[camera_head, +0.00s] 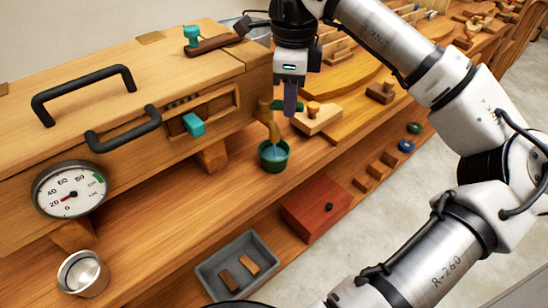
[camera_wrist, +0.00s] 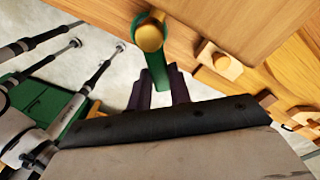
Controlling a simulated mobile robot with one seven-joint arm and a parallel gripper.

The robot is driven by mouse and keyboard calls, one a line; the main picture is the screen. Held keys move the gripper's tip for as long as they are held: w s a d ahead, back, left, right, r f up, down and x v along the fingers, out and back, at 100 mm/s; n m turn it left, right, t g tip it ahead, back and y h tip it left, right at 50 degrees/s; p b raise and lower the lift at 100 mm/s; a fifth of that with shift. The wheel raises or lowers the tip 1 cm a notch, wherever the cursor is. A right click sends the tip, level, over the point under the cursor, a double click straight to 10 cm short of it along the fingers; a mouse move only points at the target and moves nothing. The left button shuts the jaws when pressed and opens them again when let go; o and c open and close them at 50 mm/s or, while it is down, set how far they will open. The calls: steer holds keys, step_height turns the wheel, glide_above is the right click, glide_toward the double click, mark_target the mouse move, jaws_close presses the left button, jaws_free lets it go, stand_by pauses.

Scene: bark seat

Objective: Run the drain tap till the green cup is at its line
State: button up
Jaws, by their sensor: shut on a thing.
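The green cup (camera_head: 273,158) stands upright on the wooden bench under the brass drain tap (camera_head: 270,117). Something pale bluish, like water, shows inside it; I cannot make out its line or its level against it. The tap sticks out of the right end of the wooden box, with a green lever (camera_wrist: 158,66). My gripper (camera_head: 290,108) is at the tap's right side. In the wrist view its dark purple fingers (camera_wrist: 160,88) are shut on the end of the lever. Whether a stream runs from the tap I cannot tell.
A round gauge (camera_head: 70,190) and a metal cup (camera_head: 83,273) are at the left. A grey tray (camera_head: 240,265) and a red box (camera_head: 315,210) lie in front of the bench's middle. Wooden blocks (camera_head: 317,118) stand right of the tap.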

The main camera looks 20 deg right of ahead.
steer(key=m+b, duration=0.1)
steer(key=m, duration=0.1)
steer(key=s+a+m, duration=0.1)
steer(key=m, duration=0.2)
steer(key=shift+s+a+f+b, duration=0.15)
steer(key=shift+s+b, duration=0.05)
steer(key=shift+b, duration=0.15)
steer(key=m, duration=0.2)
steer(key=a+m+b, duration=0.1)
steer(key=shift+s+a+m, duration=0.1)
steer(key=shift+s+m, duration=0.3)
steer(key=o, duration=0.9)
steer(key=shift+c, duration=0.2)
step_height(320, 180, up, 8)
steer(key=p, duration=0.6)
steer(key=shift+s, duration=0.1)
